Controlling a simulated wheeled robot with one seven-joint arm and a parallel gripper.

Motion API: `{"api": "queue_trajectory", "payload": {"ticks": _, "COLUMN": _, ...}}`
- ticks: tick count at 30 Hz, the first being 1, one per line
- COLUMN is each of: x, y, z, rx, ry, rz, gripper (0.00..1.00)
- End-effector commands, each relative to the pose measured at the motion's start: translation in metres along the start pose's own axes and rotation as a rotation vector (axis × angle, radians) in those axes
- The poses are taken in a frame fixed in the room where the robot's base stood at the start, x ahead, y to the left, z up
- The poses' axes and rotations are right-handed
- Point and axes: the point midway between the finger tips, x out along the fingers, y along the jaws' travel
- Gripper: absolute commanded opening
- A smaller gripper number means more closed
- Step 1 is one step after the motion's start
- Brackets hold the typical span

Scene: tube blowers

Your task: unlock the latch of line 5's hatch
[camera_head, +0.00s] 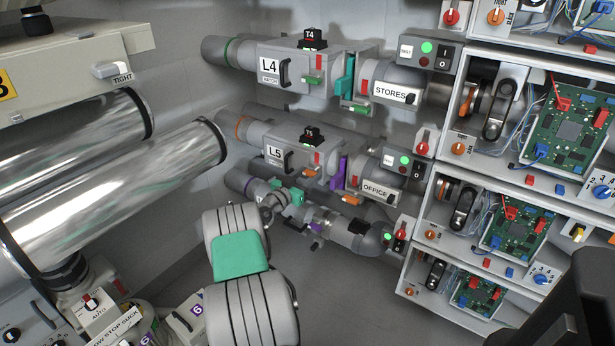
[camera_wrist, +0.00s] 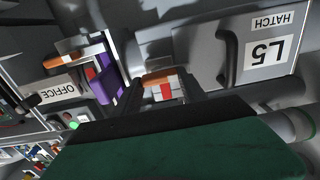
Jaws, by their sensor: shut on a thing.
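Line 5's hatch (camera_head: 275,152) is a grey box labelled L5 on the pipe in the head view. It also shows upside down in the wrist view (camera_wrist: 265,50). Its orange latch handle (camera_head: 310,173) sits at the right end, below a red marker (camera_head: 318,158). In the wrist view my gripper (camera_wrist: 163,90) has its dark fingers on either side of the orange handle (camera_wrist: 158,77) and is shut on it. The red marker (camera_wrist: 166,92) shows between the fingers, with white beside it. The handle's lower part and the exact finger contact are hidden. In the head view my fingertips cannot be made out.
A purple piece (camera_head: 338,172) and the OFFICE pipe (camera_head: 375,190) stand just right of the hatch. Line 4's hatch (camera_head: 290,70) is above, and another pipe line (camera_head: 330,222) runs below. Shelves with green circuit boards (camera_head: 570,130) fill the right side.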

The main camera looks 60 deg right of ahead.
Motion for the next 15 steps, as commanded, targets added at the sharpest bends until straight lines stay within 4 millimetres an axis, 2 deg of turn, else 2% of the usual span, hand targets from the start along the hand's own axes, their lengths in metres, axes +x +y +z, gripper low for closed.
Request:
{"api": "queue_trajectory", "payload": {"ticks": 3, "x": -0.0002, "y": -0.0003, "z": 0.0001, "rx": 0.000, "ry": 0.000, "rz": -0.001, "gripper": 0.09}}
{"api": "queue_trajectory", "payload": {"ticks": 15, "x": -0.0003, "y": -0.0008, "z": 0.0014, "rx": -0.075, "ry": -0.001, "rz": -0.001, "gripper": 0.09}}
